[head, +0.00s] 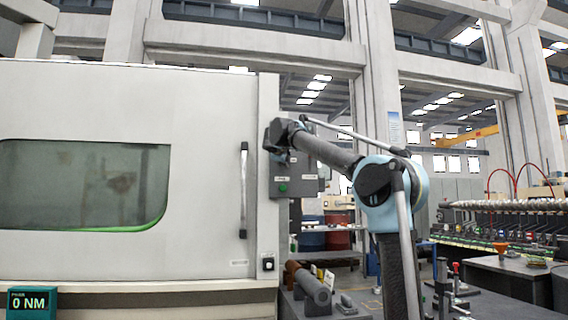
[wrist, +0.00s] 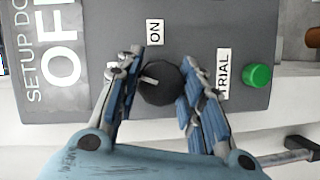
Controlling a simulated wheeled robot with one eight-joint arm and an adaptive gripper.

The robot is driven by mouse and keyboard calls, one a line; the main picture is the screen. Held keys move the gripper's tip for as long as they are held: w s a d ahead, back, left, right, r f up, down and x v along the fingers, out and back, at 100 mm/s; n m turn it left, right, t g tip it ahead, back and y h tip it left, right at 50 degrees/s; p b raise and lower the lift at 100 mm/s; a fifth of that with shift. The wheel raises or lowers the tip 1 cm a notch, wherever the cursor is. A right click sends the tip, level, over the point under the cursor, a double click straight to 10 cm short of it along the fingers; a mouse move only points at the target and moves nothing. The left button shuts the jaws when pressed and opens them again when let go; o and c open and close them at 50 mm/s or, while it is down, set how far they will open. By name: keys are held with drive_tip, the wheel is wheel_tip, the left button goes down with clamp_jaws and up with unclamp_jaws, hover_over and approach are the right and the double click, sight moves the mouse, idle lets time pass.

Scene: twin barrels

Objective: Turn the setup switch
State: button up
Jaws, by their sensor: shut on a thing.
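The setup switch (wrist: 162,84) is a round black knob with a short white mark on its left side, set on a grey control box (wrist: 110,20). Large OFF lettering (wrist: 60,50) is to its left in the wrist view, an ON label (wrist: 155,32) above it and a TRIAL label (wrist: 223,72) to its right. My gripper (wrist: 160,75) is shut on the knob, with one blue-padded finger on each side. In the head view my gripper (head: 277,140) is at the upper part of the control box (head: 295,180), and the knob is hidden there.
A green button (wrist: 258,76) sits right of TRIAL; it also shows in the head view (head: 283,187). The white machine (head: 200,90) with its door handle (head: 243,190) stands left of the box. A bench with grey cylindrical parts (head: 315,290) is below.

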drive_tip(key=shift+f+n+t+h, duration=0.15)
drive_tip(key=shift+n+t, duration=0.2)
drive_tip(key=shift+n, duration=0.65)
drive_tip(key=shift+f+n+t+h, duration=0.15)
drive_tip(key=shift+n+t, duration=0.2)
drive_tip(key=shift+n, duration=0.65)
drive_tip(key=shift+r, duration=0.1)
drive_tip(key=o, duration=1.1)
drive_tip(key=shift+s, duration=0.25)
drive_tip(key=s, duration=0.3)
drive_tip(key=s+a, duration=0.1)
drive_tip(key=s, duration=0.7)
drive_tip(key=shift+s+a+f, duration=0.15)
drive_tip(key=shift+f, duration=0.1)
